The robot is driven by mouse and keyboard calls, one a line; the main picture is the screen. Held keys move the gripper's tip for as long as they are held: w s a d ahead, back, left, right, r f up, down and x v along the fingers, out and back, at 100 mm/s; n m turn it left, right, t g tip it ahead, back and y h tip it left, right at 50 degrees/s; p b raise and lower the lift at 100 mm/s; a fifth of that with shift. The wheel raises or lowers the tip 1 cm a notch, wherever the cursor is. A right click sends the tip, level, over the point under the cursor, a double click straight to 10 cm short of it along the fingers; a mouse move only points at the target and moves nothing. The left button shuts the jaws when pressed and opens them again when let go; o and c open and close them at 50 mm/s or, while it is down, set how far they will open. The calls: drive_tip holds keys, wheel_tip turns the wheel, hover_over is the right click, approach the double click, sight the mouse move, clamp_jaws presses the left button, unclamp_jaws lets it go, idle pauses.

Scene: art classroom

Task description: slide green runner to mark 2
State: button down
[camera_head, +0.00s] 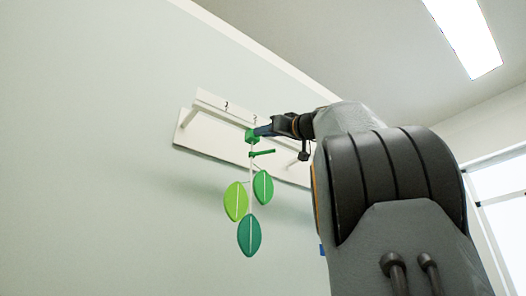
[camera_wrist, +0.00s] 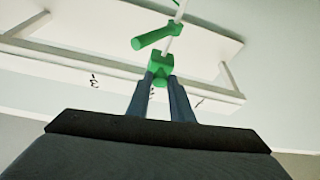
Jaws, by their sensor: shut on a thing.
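The green runner (camera_head: 251,136) sits at the white rail (camera_head: 212,100), which is fixed to a white board on the wall. It also shows in the wrist view (camera_wrist: 160,65). My gripper (camera_head: 263,131) is shut on the runner, with blue fingers (camera_wrist: 160,92) on both sides of it. The runner is at the small middle mark (camera_wrist: 152,93). Another mark (camera_head: 227,105) is on the rail to its left. The digits are too small to read surely. A mobile with green leaves (camera_head: 249,236) hangs below the runner on a white rod.
The white backboard (camera_head: 205,135) is behind the rail, joined to it by end brackets. A green crossbar (camera_head: 262,153) sticks out on the rod just under the runner. The wall left of the board is bare. My arm hides the right part of the rail.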

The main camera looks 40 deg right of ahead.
drive_tip(key=c, duration=1.6)
unclamp_jaws()
drive_tip(key=shift+o, duration=0.2)
drive_tip(key=b+v, duration=0.4)
drive_tip(key=v, duration=0.3)
drive_tip(key=shift+s, duration=0.4)
drive_tip(key=shift+s+f, duration=0.1)
